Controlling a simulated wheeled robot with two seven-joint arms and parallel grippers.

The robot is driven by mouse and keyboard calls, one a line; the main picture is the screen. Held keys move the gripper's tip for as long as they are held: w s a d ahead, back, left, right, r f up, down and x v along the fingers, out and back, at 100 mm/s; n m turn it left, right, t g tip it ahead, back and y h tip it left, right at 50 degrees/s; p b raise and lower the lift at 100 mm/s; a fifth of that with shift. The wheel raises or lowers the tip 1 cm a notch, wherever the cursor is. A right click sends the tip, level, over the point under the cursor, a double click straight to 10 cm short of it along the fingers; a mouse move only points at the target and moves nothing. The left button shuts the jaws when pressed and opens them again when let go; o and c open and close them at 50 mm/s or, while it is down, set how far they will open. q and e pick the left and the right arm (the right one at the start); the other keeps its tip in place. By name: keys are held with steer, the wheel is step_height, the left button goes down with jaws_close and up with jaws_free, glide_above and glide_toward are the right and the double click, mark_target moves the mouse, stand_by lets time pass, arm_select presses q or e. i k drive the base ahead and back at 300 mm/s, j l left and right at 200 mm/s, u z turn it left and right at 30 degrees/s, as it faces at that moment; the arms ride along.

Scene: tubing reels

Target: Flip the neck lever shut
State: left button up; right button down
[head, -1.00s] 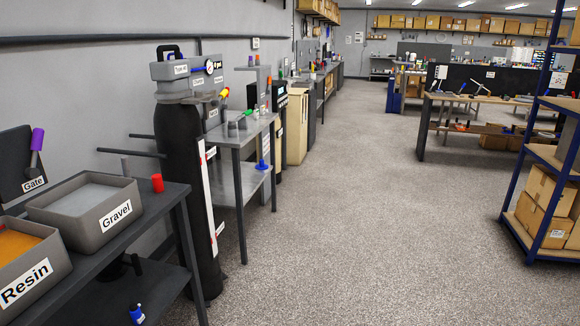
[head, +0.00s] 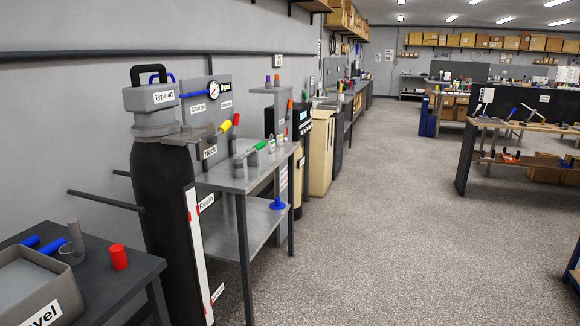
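A tall black tank (head: 160,210) stands upright at the left, with a grey head labelled "Type 40" (head: 150,98) on top. A grey bracket (head: 190,135) sticks out to the right from the tank's neck. Below it is a label reading "Neck" (head: 210,152). A yellow-tipped lever (head: 225,126) rises at a tilt at the bracket's end. A red-tipped lever (head: 236,119) tilts close behind it. I cannot tell whether the neck lever is open or shut. Neither of my grippers is in view.
A grey steel table (head: 245,178) stands right of the tank, with a green-handled part (head: 259,146) on it. At lower left, a dark bench (head: 100,290) holds a red cylinder (head: 119,257) and a grey gravel bin (head: 70,283). The floor (head: 370,220) to the right is clear.

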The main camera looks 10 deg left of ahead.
mark_target(225, 126)
steer(key=i+u, duration=0.25)
steer(key=i, duration=0.2)
steer(key=i+l+u, duration=0.25)
steer(key=i, duration=0.2)
steer(key=i+l+u, duration=0.2)
steer(key=i, duration=0.25)
steer(key=i+l+u, duration=0.7)
steer(key=i+l, duration=0.05)
